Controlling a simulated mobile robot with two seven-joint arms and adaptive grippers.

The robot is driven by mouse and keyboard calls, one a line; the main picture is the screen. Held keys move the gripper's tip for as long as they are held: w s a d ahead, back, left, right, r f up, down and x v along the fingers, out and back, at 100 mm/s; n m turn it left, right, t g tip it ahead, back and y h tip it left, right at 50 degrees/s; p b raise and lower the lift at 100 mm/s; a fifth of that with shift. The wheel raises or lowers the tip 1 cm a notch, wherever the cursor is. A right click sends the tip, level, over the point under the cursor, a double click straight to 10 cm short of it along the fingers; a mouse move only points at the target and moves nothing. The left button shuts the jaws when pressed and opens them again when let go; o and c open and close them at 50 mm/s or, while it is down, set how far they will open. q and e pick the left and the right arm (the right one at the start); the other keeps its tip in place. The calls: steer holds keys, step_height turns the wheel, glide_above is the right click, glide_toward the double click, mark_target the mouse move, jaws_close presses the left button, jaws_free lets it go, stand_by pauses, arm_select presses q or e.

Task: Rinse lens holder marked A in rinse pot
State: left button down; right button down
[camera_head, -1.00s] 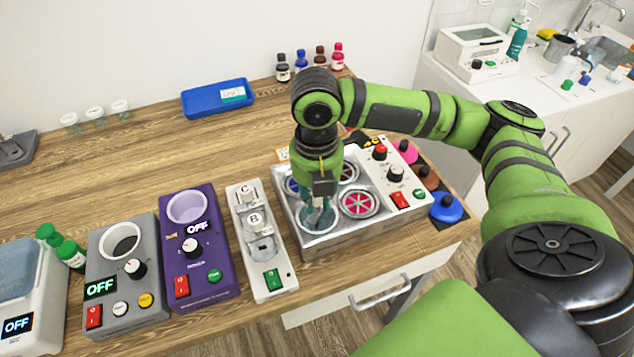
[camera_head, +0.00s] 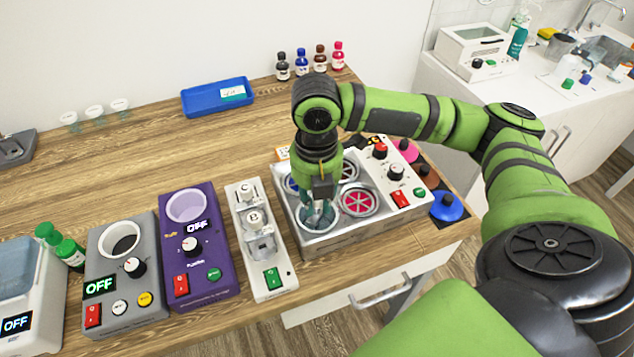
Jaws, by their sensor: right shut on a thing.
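My right gripper (camera_head: 320,215) points straight down into the front-left pot of the silver multi-pot unit. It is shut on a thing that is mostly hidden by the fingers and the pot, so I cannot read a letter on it. The pot's pale rim (camera_head: 304,229) shows around the fingertips, and its inside looks clear or light grey. The white rack (camera_head: 274,292) to the left holds the lens holders marked C (camera_head: 246,189) and B (camera_head: 255,220). No holder marked A is readable. My left gripper is not in view.
A purple device (camera_head: 210,290) and a grey device (camera_head: 140,315), both showing OFF, stand left of the rack. Several coloured lids, including a blue one (camera_head: 447,209), lie right of the unit. A blue tray (camera_head: 195,107) and bottles (camera_head: 301,66) stand behind. The back-left table is mostly clear.

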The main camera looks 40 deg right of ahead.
steer(key=shift+f, duration=0.45)
steer(key=shift+r+p, duration=0.2)
steer(key=shift+p, duration=0.55)
steer(key=shift+f+p, duration=0.2)
steer(key=shift+p, duration=0.25)
stand_by(1.3)
steer(key=shift+r+p, duration=0.2)
steer(key=shift+p, duration=0.5)
steer(key=shift+f+p, duration=0.2)
steer(key=shift+p, duration=0.25)
stand_by(0.8)
steer(key=shift+r, duration=0.1)
stand_by(0.3)
steer(key=shift+r+p, duration=3.7)
steer(key=shift+p, duration=0.95)
